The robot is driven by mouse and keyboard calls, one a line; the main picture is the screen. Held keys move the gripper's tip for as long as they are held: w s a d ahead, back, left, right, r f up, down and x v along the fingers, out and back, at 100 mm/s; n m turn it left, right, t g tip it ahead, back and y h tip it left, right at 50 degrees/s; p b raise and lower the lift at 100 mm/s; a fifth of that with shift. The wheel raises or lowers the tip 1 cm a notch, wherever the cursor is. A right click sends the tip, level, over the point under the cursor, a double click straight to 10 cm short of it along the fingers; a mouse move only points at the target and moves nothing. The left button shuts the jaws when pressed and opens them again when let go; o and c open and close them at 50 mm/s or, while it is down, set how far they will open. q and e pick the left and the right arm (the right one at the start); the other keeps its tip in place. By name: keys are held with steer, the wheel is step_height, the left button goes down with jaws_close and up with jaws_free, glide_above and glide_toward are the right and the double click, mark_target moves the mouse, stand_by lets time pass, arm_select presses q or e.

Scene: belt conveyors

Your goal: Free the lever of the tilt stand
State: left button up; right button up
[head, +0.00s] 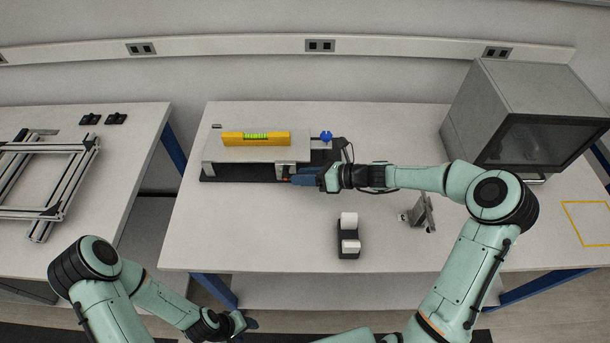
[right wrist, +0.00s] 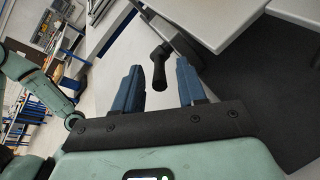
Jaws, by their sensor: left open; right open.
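The tilt stand has a pale top plate (head: 230,154) over a black base, with a yellow spirit level (head: 256,139) on the plate. A blue knob (head: 326,136) sits at its back right. My right gripper (head: 293,178) is at the stand's front right. In the right wrist view its blue jaws (right wrist: 158,82) are open. A black lever handle (right wrist: 158,68) shows between the jaw tips, apart from both fingers; its head view is hidden by my gripper. My left gripper (head: 248,321) hangs low in front of the table, away from the stand, its jaws poorly visible.
A black holder with white blocks (head: 348,240) and a grey metal bracket (head: 421,212) stand on the table to the front right. A grey windowed box (head: 530,115) stands at the back right. The table's front left is clear. A metal frame (head: 50,213) lies on the left table.

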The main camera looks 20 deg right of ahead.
mark_target(284, 175)
jaws_close()
steer(key=shift+r, duration=0.1)
